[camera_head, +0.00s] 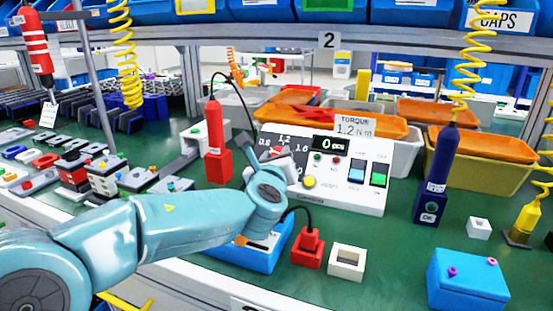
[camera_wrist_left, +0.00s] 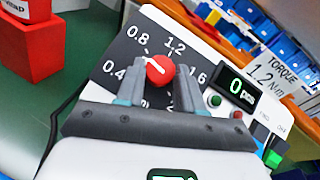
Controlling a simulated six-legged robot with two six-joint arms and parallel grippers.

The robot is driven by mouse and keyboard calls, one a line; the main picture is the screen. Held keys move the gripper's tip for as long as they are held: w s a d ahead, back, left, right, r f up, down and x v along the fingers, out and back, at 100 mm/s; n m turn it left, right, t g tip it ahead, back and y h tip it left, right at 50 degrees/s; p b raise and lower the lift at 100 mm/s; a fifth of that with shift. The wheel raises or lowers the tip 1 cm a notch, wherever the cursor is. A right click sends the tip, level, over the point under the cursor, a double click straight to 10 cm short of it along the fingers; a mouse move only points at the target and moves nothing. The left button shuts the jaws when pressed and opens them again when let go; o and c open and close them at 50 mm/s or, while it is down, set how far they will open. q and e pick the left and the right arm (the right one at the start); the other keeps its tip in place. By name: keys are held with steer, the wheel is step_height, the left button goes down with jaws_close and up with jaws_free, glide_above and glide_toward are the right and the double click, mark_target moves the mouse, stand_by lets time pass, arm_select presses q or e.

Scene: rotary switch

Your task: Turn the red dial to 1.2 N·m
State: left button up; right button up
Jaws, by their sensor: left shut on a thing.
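The red dial (camera_wrist_left: 160,69) sits on a black scale plate (camera_wrist_left: 118,52) marked 0.4, 0.8, 1.2, 1.6 on the white control box (camera_head: 372,194). Its white mark points to the upper left in the wrist view, roughly between 0.4 and 0.8. My left gripper (camera_wrist_left: 161,83) is shut on the dial, one finger on each side. In the head view my left gripper (camera_head: 278,160) covers most of the dial. A sign (camera_head: 355,124) reads TORQUE 1.2 N·m. My right gripper is not in view.
A red screwdriver in a red stand (camera_head: 218,164) is left of the box; a blue one (camera_head: 437,175) is right. A red block (camera_head: 308,247), white square part (camera_head: 347,261) and blue box (camera_head: 467,280) lie in front. Orange-lidded bins stand behind.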

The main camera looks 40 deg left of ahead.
arm_select(q)
steer(key=o, duration=1)
steer(key=shift+o, duration=0.2)
steer(key=p+v, duration=0.2)
steer(key=v, duration=1.3)
steer(key=shift+s+d+r+p, duration=0.1)
steer(key=shift+d+r+p, duration=0.1)
steer(key=shift+p, duration=0.2)
steer(key=shift+s+d+f, duration=0.1)
steer(key=shift+s+d, duration=0.05)
steer(key=shift+s, duration=0.3)
